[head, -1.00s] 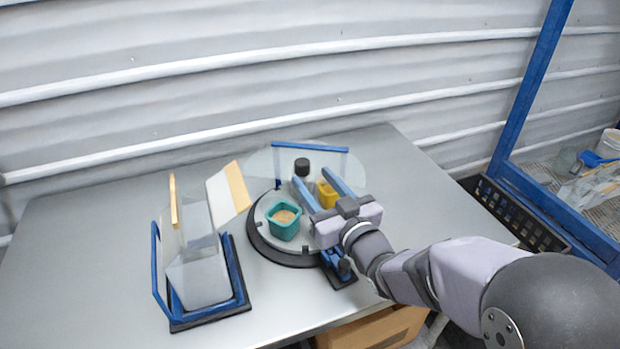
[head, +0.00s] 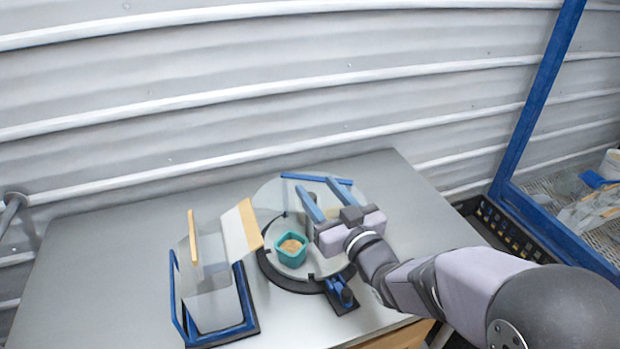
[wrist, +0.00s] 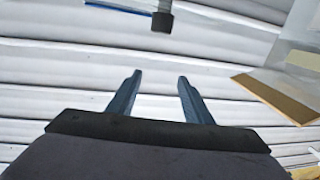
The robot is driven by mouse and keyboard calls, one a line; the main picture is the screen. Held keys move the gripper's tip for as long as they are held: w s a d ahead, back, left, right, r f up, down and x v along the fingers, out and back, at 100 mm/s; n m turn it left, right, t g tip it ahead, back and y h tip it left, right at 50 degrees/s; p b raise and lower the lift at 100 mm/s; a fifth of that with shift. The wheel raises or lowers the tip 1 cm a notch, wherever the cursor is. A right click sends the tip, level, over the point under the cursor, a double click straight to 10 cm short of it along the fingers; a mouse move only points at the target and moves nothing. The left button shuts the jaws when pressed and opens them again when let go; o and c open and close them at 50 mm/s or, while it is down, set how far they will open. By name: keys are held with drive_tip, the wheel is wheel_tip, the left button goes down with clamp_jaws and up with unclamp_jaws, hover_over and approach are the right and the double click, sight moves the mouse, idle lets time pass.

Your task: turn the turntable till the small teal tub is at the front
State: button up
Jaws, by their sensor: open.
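The small teal tub (head: 290,256) stands upright on the turntable (head: 268,243), at its front left in the head view, with tan material inside. My gripper (head: 316,184) is raised over the turntable's right and back part, apart from the tub. Its two blue fingers are spread; in the wrist view they also show spread and empty (wrist: 160,76). The gripper and wrist hide part of the disc's right side.
A clear hopper with blue frame (head: 252,318) stands left of the turntable. A blue-edged clear panel (head: 295,176) rises behind it. A blue clamp-like part (head: 340,291) sits at the turntable's front right. The table's left side (head: 100,260) is clear.

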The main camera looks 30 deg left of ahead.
wheel_tip(320, 180, up, 4)
drive_tip(key=p, duration=0.2)
drive_tip(key=g+h+p, duration=0.2)
drive_tip(key=h+p, duration=0.1)
drive_tip(key=h, duration=0.1)
hover_over(309, 221)
drive_tip(key=w, duration=0.1)
drive_tip(key=shift+a+f, duration=0.2)
drive_tip(key=shift+f, duration=5.35)
clamp_jaws()
drive_tip(key=shift+r, duration=0.1)
